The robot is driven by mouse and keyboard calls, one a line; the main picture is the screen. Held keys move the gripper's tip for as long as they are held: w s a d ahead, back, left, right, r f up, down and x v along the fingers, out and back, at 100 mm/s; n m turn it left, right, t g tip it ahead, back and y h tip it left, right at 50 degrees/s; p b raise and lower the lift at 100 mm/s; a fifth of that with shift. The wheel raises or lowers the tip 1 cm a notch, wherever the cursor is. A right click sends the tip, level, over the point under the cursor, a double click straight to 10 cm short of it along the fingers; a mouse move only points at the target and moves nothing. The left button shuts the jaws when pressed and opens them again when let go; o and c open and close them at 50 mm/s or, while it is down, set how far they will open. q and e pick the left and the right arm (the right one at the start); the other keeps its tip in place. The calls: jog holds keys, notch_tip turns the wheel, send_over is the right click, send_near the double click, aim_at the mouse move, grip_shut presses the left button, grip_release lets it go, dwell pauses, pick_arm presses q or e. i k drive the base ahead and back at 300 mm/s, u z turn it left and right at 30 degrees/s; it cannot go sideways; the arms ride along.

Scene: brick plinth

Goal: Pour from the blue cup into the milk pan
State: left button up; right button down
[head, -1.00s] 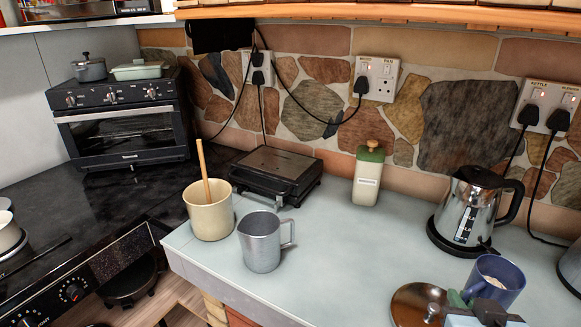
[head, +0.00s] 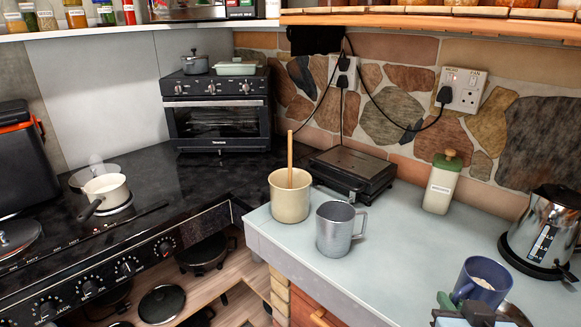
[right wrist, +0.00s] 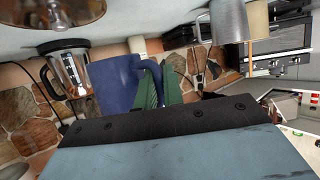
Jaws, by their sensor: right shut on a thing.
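The blue cup (head: 484,279) is at the lower right of the head view, upright or nearly so, with pale contents inside. My right gripper (head: 452,300) is shut on the blue cup at its handle side. My left gripper is not in view.
A grey metal mug (head: 336,232) and a cream pot (head: 289,200) with a wooden stick stand near the counter's left edge. A kettle (head: 545,225) stands at the right. A lidded pan (head: 18,236) is left on the stove. A gap separates counter and stove.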

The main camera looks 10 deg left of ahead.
aim_at(100, 201)
jog(key=u, duration=2.75)
jog(key=k, duration=0.95)
jog(key=z, duration=1)
jog(key=i, duration=1)
jog(key=u, duration=0.05)
